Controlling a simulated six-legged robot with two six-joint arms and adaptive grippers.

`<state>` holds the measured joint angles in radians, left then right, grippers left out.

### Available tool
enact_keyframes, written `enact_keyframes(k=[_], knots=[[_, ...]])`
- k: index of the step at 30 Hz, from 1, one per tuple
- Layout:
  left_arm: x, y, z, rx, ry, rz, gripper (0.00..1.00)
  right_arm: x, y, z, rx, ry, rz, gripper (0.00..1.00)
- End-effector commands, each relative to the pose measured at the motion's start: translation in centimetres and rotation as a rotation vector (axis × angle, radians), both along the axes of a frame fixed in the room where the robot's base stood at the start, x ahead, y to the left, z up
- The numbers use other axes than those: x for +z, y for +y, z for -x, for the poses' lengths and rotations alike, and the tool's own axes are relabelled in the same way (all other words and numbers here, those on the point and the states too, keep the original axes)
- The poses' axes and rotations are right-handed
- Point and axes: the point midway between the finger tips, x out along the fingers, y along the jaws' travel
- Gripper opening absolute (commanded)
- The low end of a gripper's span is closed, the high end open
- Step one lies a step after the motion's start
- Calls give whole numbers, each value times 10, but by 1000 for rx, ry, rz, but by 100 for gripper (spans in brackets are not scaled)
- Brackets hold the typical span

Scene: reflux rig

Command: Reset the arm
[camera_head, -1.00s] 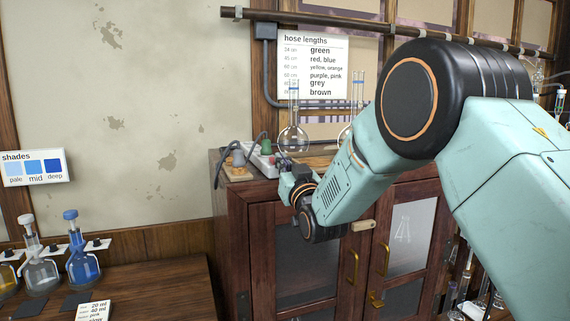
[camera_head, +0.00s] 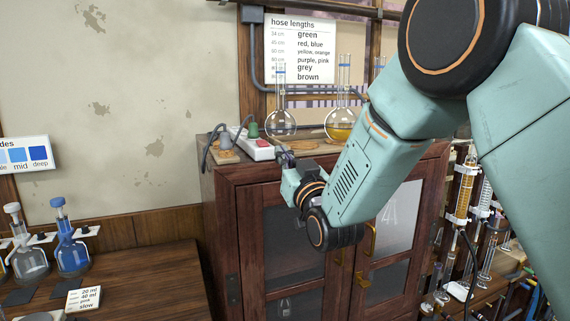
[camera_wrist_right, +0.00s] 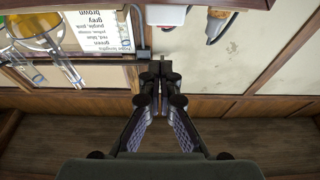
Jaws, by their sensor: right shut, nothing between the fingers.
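My right arm comes in from the right in the head view. Its gripper (camera_head: 286,159) is small and partly hidden by its own wrist, in front of the top front edge of the dark wooden cabinet (camera_head: 222,222). In the right wrist view the two fingers of the right gripper (camera_wrist_right: 161,76) meet at their tips, with nothing between them. My left gripper does not show in either view.
On the cabinet stand a power strip (camera_head: 258,147) with a red switch and round flasks, one a clear flask (camera_head: 281,122). A lower bench (camera_head: 150,283) at left holds a blue flask (camera_head: 72,255). Glassware racks stand at right.

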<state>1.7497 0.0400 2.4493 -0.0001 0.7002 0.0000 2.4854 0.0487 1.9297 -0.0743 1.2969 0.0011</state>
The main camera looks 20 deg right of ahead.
Motion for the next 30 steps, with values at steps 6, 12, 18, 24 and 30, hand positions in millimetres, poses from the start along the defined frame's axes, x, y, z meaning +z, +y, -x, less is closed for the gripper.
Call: enact_keyframes(k=[6,12,18,24,30], knots=[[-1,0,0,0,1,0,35,-3,0,6,0,0,0,0],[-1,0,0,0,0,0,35,-2,0,7,0,0,0,0],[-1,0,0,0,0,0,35,-3,0,7,0,5,0,0],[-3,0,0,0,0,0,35,-70,-1,16,-8,239,-4,0],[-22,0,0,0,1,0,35,-200,-1,55,-16,556,-10,0]])
